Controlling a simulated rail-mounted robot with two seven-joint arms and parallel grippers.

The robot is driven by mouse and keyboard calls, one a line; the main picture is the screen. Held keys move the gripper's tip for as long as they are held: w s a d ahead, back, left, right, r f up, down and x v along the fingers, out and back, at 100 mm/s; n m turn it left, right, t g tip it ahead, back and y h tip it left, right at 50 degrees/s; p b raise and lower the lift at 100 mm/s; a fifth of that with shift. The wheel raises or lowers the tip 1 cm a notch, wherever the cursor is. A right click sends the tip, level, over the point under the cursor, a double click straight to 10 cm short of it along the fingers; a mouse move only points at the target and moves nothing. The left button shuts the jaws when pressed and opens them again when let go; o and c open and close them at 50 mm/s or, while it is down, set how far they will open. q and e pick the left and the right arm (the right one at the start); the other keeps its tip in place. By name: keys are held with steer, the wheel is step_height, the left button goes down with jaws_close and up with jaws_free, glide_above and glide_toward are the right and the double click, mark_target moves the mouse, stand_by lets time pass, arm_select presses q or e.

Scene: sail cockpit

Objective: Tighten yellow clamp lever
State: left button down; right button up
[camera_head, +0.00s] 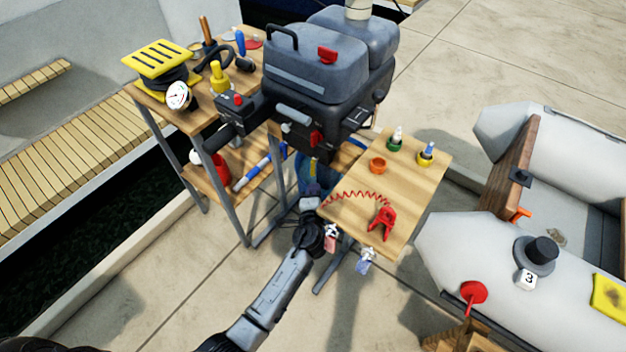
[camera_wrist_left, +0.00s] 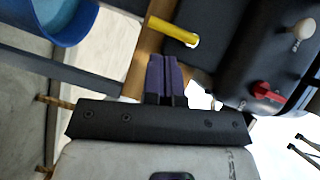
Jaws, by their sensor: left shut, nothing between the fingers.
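The yellow clamp lever (camera_wrist_left: 172,31) shows in the left wrist view as a short yellow bar with a pale end, beside the dark outboard motor. In the head view a small yellow piece (camera_head: 313,166) under the motor (camera_head: 318,85) looks like the same lever, partly hidden. My left gripper (camera_head: 311,199) is below the motor, at the left edge of the small wooden table. In the left wrist view its fingers (camera_wrist_left: 165,62) are closed together and empty. Their tips are close to the lever, apparently without gripping it. My right gripper is not in view.
A blue bucket (camera_wrist_left: 62,22) stands close to the gripper. The small wooden table (camera_head: 415,205) holds a red clip (camera_head: 381,222) on a coiled cord and several small cups. A workbench (camera_head: 195,118) with tools stands left, and a grey inflatable boat (camera_head: 480,262) lies right.

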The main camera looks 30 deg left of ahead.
arm_select(q)
steer(key=f+p+v, duration=0.1)
steer(key=v, duration=0.8)
steer(key=shift+s+d, duration=0.2)
steer(key=shift+s, duration=0.05)
steer(key=shift+w+f, duration=0.1)
